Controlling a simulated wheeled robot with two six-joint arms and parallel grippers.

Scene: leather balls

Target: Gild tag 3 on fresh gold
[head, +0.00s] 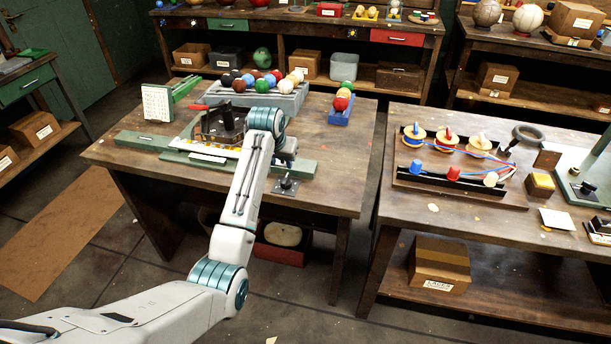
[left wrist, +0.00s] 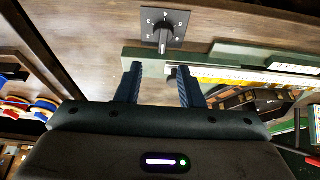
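A dark press-like device (head: 222,122) stands on the left bench, with a red handle at its left. In front of it lies a pale strip with yellow parts (head: 205,155), which also shows in the left wrist view (left wrist: 240,78); I cannot read any tag number. A square dial plate with a knob (head: 287,186) sits at the bench's front edge; in the left wrist view the dial (left wrist: 163,30) lies just beyond my fingertips. My left gripper (left wrist: 159,70) is open and empty, its fingers pointing toward the knob, apart from it. My right gripper is out of view.
A grey tray of coloured balls (head: 290,102) and a blue holder with balls (head: 341,114) stand behind. A white gridded board (head: 157,103) stands at left. Green rails (head: 150,140) run along the front. The bench's right part is clear.

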